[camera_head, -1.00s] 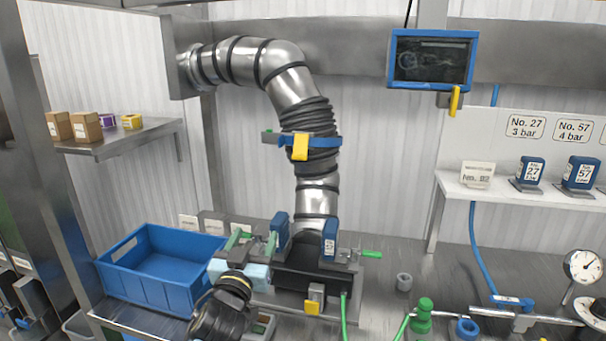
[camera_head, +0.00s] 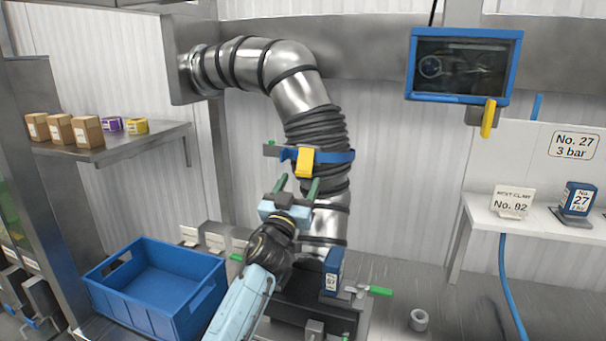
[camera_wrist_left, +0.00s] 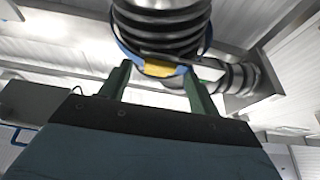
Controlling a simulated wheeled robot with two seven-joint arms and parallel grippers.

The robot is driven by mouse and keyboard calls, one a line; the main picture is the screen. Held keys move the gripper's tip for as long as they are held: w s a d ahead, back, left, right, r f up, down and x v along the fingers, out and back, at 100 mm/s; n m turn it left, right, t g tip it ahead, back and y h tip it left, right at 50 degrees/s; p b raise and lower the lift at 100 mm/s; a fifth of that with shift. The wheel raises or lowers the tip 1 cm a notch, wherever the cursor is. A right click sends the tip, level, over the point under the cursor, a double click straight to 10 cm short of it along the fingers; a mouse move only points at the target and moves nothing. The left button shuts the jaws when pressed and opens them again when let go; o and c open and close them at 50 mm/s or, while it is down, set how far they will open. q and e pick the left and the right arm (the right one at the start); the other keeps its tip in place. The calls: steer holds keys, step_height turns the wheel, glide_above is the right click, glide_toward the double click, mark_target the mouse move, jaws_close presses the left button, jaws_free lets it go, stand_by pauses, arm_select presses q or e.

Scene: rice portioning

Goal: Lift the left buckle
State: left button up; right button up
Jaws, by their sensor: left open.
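A yellow buckle (camera_head: 305,161) sits on a blue strap (camera_head: 338,157) around the ribbed black section of the metal duct. My left gripper (camera_head: 296,186) is open and empty, with its green fingers pointing up just below the buckle. In the left wrist view the buckle (camera_wrist_left: 158,69) shows between and beyond the two finger tips of my gripper (camera_wrist_left: 157,85), under the black ribs. I cannot tell whether the fingers touch it. My right gripper is in neither view.
A blue crate (camera_head: 155,290) stands at the lower left, below a shelf (camera_head: 140,143) with small boxes. A blue block (camera_head: 333,270) stands on the black fixture by the duct's lower end. A blue-framed screen (camera_head: 463,65) hangs at the upper right.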

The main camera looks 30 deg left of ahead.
mark_target(303, 175)
arm_select(q)
steer(key=x, duration=0.2)
steer(key=shift+w+r, duration=0.1)
steer(key=shift+w, duration=0.15)
steer(key=shift+w+a+r, duration=0.15)
steer(key=shift+w, duration=0.3)
steer(key=shift+c, duration=0.5)
steer(key=c, duration=1.2)
jaws_close()
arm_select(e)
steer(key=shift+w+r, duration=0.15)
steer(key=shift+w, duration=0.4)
